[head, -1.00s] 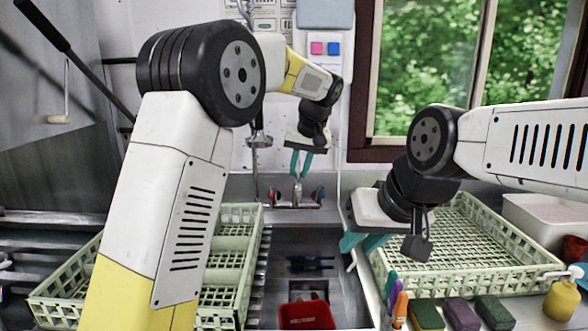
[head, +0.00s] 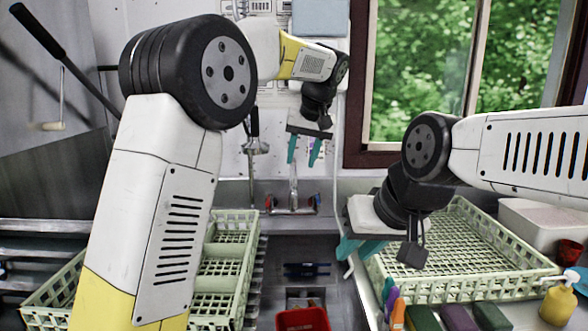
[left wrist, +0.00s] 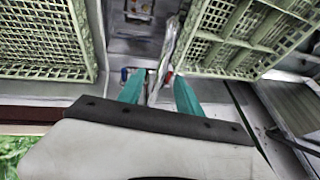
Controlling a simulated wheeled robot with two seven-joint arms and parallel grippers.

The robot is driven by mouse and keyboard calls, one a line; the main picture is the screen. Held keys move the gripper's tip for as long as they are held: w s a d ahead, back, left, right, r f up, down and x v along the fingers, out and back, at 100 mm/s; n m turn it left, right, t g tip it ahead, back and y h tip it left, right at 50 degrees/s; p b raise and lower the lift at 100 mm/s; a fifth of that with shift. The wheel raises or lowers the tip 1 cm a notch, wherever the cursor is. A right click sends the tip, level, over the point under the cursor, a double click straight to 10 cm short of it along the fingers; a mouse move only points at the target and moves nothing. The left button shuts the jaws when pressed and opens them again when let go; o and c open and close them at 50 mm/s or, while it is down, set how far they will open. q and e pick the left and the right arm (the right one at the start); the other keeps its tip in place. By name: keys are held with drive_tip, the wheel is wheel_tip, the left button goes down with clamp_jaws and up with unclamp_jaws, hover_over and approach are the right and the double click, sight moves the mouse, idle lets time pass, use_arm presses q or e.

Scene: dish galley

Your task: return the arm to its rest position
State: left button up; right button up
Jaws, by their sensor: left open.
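My left arm reaches over the sink from the left in the head view. My left gripper (head: 303,151) is open and empty, its teal fingers hanging apart in front of the back wall, above the tap (head: 293,203). The left wrist view shows the same gripper (left wrist: 159,90) with nothing between its fingers. My right gripper (head: 356,249) hangs at the left edge of the right-hand rack, its teal fingers apart with nothing seen between them.
Pale green dish racks stand left (head: 238,220) and right (head: 513,243) of the sink (head: 330,261). A red container (head: 302,320) sits in the sink's front. Sponges (head: 457,318), markers (head: 398,309) and a yellow soap bottle (head: 558,304) line the right front. A window (head: 420,80) is behind.

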use_arm(q)
drive_tip(key=shift+s+d+r, duration=0.1)
drive_tip(key=shift+s+r, duration=0.15)
drive_tip(key=shift+r, duration=0.35)
drive_tip(key=s+a+h, duration=0.3)
drive_tip(key=s+a, duration=1)
drive_tip(key=a, duration=0.4)
drive_tip(key=s+a+f, duration=0.2)
drive_tip(key=s+f, duration=0.2)
drive_tip(key=s, duration=0.4)
drive_tip(key=s+a+f+t+h, duration=0.1)
drive_tip(key=s+a+f, duration=0.2)
drive_tip(key=s+f, duration=0.2)
drive_tip(key=s, duration=0.3)
drive_tip(key=shift+t, duration=0.3)
